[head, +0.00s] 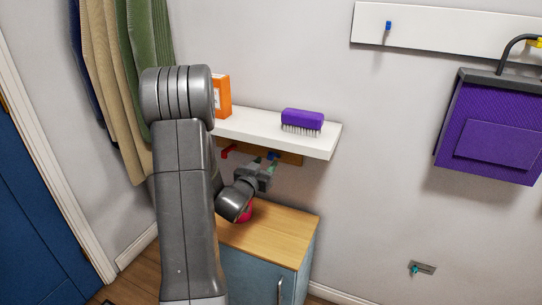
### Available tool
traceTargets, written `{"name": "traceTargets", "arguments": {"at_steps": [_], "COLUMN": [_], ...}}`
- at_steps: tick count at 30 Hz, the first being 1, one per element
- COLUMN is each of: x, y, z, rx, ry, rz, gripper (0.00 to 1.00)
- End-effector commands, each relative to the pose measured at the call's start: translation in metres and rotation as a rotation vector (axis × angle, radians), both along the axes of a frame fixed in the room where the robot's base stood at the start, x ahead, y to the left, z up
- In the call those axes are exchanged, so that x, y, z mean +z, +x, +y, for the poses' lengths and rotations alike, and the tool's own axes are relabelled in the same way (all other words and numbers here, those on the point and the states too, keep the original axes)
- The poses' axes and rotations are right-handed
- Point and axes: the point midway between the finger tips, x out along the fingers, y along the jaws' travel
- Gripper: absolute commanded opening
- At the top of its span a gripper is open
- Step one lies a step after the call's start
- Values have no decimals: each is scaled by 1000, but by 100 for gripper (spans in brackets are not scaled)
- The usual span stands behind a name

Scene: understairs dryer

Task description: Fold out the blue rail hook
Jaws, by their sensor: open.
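A wooden rail (290,158) runs under the white shelf. A small blue hook (273,156) sits on it, close behind my gripper (262,172). A red hook (228,151) is further left on the same rail. My gripper is open, small in the picture and partly covered by my own arm. Its fingers reach up toward the blue hook; I cannot tell whether they touch it. The hook's lower part and its fold are hidden or too small to tell. Another blue hook (388,25) is on the white wall board at the upper right.
The white shelf (325,142) above holds a purple brush (302,121) and an orange box (222,97). A cabinet (300,235) with a wooden top and a red object (246,211) stands below. Clothes (105,70) hang left; a purple bag (495,130) hangs right.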

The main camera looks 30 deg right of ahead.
Motion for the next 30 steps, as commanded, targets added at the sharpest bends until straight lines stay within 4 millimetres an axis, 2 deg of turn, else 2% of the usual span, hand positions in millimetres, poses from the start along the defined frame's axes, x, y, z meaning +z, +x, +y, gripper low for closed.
{"name": "traceTargets", "arguments": {"at_steps": [3,9,15,22,23,28,29,30], "x": [0,0,0,0,0,0,0,0], "y": [15,34,40,41,41,41,41,41], "z": [-19,-40,-48,-48,-48,-48,-48,-48], "rx": [-3,0,0,0,0,0,0,0], "ry": [0,0,0,0,0,0,0,0], "rz": [-1,0,0,0,0,0,0,0], "gripper": [42,42,42,42,38,4,0,0]}}
